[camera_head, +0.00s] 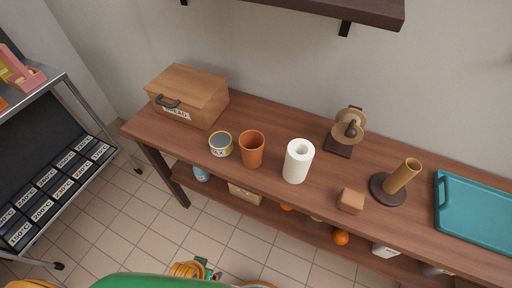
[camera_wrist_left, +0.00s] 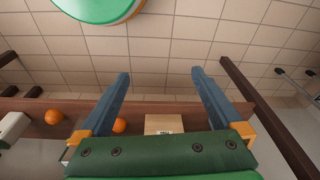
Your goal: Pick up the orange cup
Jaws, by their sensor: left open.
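The cup is not seen in the wrist view. My right gripper is not seen.
The wooden table (camera_head: 268,108) also holds a bread box (camera_head: 188,95), a brown block (camera_head: 351,201), a holder with an upright tube (camera_head: 403,176) and a teal tray (camera_head: 475,212). Oranges (camera_head: 341,237) lie on the lower shelf. A metal rack (camera_head: 97,119) stands at left.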

